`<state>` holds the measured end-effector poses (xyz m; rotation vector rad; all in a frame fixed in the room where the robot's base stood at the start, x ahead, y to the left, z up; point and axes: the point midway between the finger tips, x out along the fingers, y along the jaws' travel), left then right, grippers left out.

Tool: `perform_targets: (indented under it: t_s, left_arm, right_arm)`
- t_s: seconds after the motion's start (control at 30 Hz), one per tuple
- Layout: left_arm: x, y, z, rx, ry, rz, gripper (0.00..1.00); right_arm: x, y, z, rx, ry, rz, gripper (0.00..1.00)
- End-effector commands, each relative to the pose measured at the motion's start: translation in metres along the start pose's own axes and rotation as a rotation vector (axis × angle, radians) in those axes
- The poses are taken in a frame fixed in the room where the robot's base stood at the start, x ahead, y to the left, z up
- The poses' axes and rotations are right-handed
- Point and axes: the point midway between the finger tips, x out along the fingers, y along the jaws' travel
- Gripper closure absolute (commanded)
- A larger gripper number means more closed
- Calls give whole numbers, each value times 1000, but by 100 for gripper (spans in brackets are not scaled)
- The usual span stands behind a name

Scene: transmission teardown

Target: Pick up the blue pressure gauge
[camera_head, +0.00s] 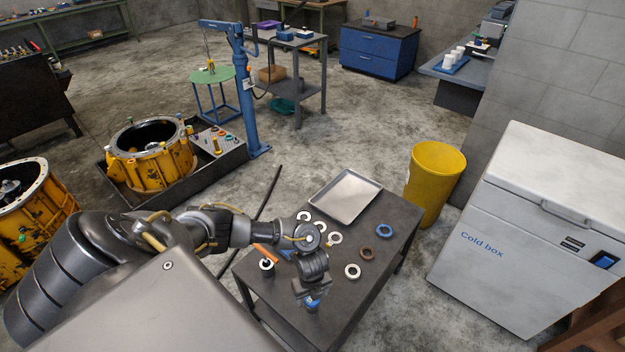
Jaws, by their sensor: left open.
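The blue pressure gauge appears to be the small blue piece (312,303) on the dark table (345,318), near its front edge. It is small and partly covered by my gripper, so its dial cannot be made out. My left gripper (311,292) points down right above it, with its jaws open. Whether the fingers touch the gauge cannot be told. My right gripper is not in view.
Several rings lie on the table, including a blue one (385,230) and a brown one (367,254). An orange-handled tool (265,253) lies left of my wrist. An empty metal tray (345,196) sits at the back. A yellow bin (436,180) and white cold box (520,240) stand to the right.

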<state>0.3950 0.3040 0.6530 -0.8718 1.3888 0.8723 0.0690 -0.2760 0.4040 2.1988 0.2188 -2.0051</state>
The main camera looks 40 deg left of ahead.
Motion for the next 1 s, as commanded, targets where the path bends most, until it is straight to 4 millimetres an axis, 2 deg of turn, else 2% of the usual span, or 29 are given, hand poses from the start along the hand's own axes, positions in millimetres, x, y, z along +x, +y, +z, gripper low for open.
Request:
perform_targets:
  t_s: [0.1, 0.2, 0.47, 0.87, 1.0]
  left_arm:
    - [18, 0, 0, -1, 1, 3, 28]
    - [25, 0, 0, 0, -1, 2, 28]
    - [27, 0, 0, 1, 0, 1, 28]
    - [26, 0, 0, 1, 0, 0, 80]
    - [26, 0, 0, 1, 0, 0, 82]
  right_arm:
    - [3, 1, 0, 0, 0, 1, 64]
    - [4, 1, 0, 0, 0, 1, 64]
    - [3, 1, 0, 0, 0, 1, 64]
    - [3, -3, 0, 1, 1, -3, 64]
    - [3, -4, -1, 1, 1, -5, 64]
